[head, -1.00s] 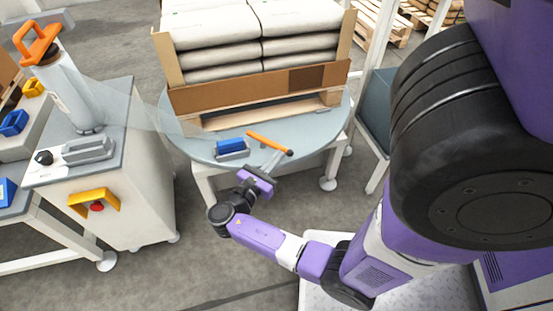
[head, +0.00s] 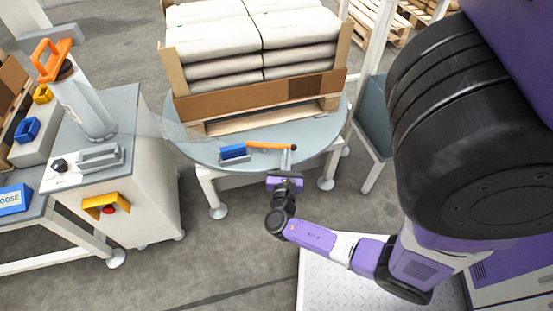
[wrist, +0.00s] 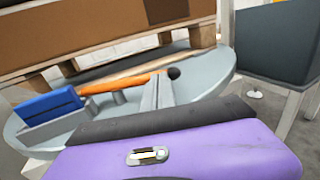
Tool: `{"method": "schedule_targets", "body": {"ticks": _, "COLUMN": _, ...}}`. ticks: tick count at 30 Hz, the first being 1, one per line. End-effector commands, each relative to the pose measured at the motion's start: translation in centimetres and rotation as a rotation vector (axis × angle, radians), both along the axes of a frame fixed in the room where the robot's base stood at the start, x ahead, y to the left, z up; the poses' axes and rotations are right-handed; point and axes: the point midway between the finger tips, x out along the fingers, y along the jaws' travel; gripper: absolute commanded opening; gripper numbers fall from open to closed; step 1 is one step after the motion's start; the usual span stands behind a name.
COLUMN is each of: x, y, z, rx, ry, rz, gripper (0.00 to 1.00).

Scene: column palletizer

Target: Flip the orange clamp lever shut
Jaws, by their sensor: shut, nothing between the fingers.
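The orange clamp lever (head: 266,146) lies on the round grey table, its bar running right from a blue block (head: 233,152) to a dark knob at its right end. In the wrist view the orange lever (wrist: 120,84) slopes slightly up to the right from the blue block (wrist: 50,105), ending in the dark ball. My gripper (head: 287,164) is at the table's front edge, near the knob end, its fingers shut and empty. In the wrist view the grey fingers (wrist: 158,92) stand beside the ball. I cannot tell whether they touch it.
The round table (head: 190,146) carries a pallet with a cardboard-edged stack of white sacks (head: 215,40) behind the lever. A grey cabinet (head: 140,190) with a film roll (head: 85,105) stands at left. A dark-topped stand (head: 373,125) is at right.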

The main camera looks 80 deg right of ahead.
Motion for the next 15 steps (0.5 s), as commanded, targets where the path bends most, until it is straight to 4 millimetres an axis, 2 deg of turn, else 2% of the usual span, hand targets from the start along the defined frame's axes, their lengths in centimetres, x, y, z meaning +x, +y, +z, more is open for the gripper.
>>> {"method": "schedule_targets", "body": {"ticks": 9, "x": -0.7, "y": -2.2, "z": -0.2, "rx": -0.001, "ry": 0.004, "rz": 0.254, "gripper": 0.0}}
{"method": "schedule_targets", "body": {"ticks": 15, "x": -0.8, "y": -3.2, "z": -0.1, "rx": -0.001, "ry": -0.002, "rz": 0.295, "gripper": 0.0}}
